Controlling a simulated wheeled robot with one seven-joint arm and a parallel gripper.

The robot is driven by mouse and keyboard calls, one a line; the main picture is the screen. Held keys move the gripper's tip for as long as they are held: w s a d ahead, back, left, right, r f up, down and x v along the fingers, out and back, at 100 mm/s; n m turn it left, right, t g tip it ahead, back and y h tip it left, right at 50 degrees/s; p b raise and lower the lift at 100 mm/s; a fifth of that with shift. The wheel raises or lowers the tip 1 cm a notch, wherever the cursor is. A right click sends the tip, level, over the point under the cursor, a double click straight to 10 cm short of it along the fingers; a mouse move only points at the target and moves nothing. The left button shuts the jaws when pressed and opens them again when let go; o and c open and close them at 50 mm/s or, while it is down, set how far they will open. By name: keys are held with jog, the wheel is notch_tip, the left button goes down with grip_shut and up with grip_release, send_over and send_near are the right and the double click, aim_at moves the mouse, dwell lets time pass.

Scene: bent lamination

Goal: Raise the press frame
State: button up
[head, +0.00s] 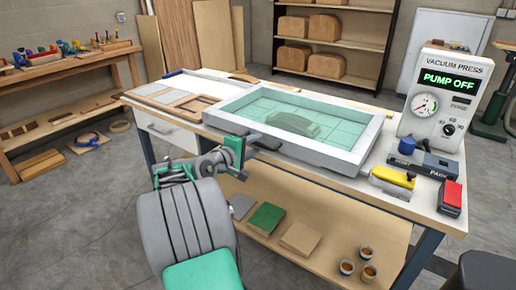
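The press frame (330,157) is a pale grey rectangular frame lying flat on the workbench. Inside it is a green gridded bed (262,104) with a darker curved form (293,122) near the middle. A dark handle (268,142) shows at the frame's front edge. My gripper (247,143) is at the front left of the frame, close beside this handle. The fingers are small and partly hidden by the wrist, so I cannot tell whether they are open or touch the handle.
The vacuum press control box (447,97) stands at the right and reads PUMP OFF. Thin wooden pieces (190,102) lie left of the frame. A lower shelf (325,240) holds boards and cups.

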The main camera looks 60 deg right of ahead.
jog(key=shift+x, duration=1.25)
grip_shut()
dwell(0.4)
